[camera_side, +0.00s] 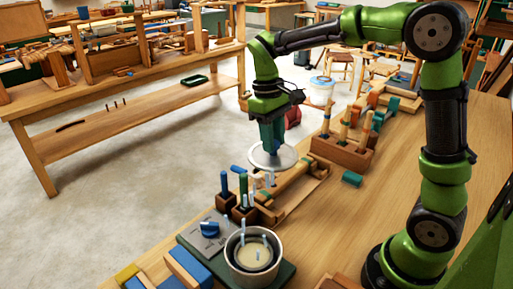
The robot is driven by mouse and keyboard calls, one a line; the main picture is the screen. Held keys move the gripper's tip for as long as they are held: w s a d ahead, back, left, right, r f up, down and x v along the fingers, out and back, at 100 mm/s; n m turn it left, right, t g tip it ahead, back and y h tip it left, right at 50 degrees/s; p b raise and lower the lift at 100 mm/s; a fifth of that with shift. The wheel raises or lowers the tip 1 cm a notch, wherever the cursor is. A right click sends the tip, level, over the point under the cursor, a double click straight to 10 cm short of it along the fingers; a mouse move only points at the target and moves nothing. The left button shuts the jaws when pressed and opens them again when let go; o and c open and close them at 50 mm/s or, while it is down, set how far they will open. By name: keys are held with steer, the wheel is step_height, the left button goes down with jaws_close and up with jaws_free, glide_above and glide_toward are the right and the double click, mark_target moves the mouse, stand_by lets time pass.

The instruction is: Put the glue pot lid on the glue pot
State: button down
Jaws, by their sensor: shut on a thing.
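The glue pot lid (283,158) is a pale grey round disc held level by my gripper (272,147) above the bench. My gripper points down and is shut on the lid at its top; the fingertips are small and hard to make out. The glue pot (272,276) is an open round metal pot with cream-coloured glue inside, standing on a dark green base at the front of the bench. The lid is apart from the pot, farther back and higher. Pale rods or marks show inside the pot and under the lid; I cannot tell what they are.
A grey panel with a blue knob (209,228) sits left of the pot. Holders with upright tools (244,190) stand between pot and lid. A wooden tool rack (341,153) and a green block (352,178) are farther right. Bare bench (360,215) lies right of the pot.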

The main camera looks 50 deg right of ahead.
step_height(320, 180, up, 5)
steer(key=shift+f, duration=0.1)
steer(key=s+a+n+h, duration=0.1)
steer(key=s+a+n, duration=0.35)
steer(key=a, duration=0.45)
steer(key=s+a+n, duration=0.3)
steer(key=s+a, duration=0.2)
steer(key=a, duration=0.4)
steer(key=shift+s+a+f, duration=0.1)
steer(key=shift+f, duration=1.8)
steer(key=shift+s+a+f, duration=0.1)
steer(key=shift+f, duration=1.85)
steer(key=shift+s+a+f, duration=0.1)
steer(key=shift+f, duration=1.8)
steer(key=shift+f, duration=0.55)
steer(key=c, duration=0.7)
jaws_free()
steer(key=shift+c, duration=0.2)
steer(key=shift+o, duration=0.5)
